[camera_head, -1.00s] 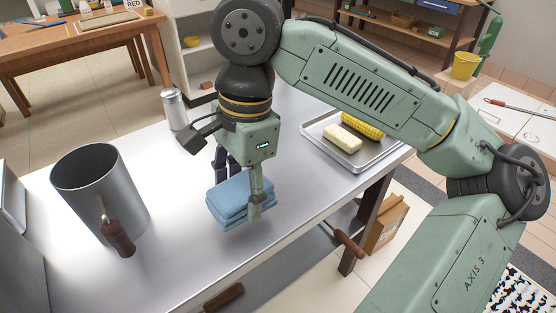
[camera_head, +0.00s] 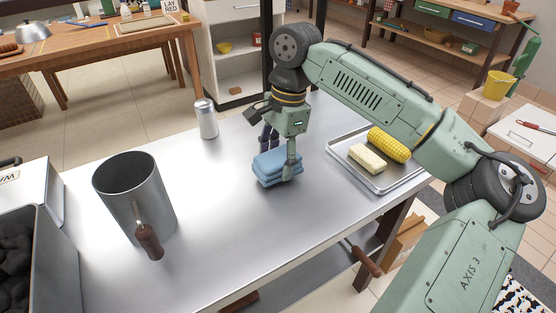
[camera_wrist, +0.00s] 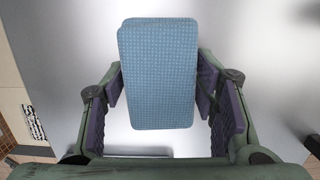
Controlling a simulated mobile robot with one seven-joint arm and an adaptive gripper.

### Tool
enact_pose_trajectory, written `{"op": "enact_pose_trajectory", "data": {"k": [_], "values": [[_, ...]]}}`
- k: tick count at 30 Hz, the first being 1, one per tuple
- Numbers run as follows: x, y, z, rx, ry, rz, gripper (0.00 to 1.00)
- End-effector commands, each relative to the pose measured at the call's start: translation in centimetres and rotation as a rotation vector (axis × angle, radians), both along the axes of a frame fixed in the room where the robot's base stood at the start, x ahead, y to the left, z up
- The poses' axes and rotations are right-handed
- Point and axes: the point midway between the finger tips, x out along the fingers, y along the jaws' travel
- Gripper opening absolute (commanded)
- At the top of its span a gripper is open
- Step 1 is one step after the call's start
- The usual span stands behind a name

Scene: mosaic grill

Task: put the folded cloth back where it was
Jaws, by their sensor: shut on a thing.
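The folded cloth (camera_head: 272,172) is a blue, layered, woven stack between the fingers of my gripper (camera_head: 280,164). In the wrist view the cloth (camera_wrist: 158,70) is a flat blue rectangle, with a dark purple pad of my gripper (camera_wrist: 160,108) against each long side. My gripper points down and is shut on the cloth. The cloth is over the middle of the metal table (camera_head: 225,225), low and level. I cannot tell whether its underside touches the table.
A metal tray (camera_head: 352,178) with a corn cob (camera_head: 388,144) and a pale block (camera_head: 367,158) is to the right. A shaker (camera_head: 206,120) stands behind left. A grey canister (camera_head: 128,190) with a wooden handle is at left, beside a coal bin (camera_head: 62,240). Clear tabletop lies around the cloth.

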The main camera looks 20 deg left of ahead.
Motion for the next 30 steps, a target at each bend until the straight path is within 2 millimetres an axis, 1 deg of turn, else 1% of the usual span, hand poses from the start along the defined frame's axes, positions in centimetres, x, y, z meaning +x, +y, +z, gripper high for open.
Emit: {"op": "enact_pose_trajectory", "data": {"k": [2, 4, 15, 16, 24, 30], "values": [[0.0, -0.1, -0.8, 0.0, 0.0, -0.001, 0.27], [0.0, 0.0, -1.2, 0.001, -0.001, -0.001, 0.27], [-0.1, 0.0, -1.6, 0.002, 0.001, 0.0, 0.27], [0.0, 0.0, -1.6, 0.002, 0.0, 0.0, 0.55], [0.0, 0.0, -1.6, 0.002, 0.0, -0.001, 0.73], [0.0, 0.0, -1.6, 0.001, -0.001, -0.001, 0.73]]}}
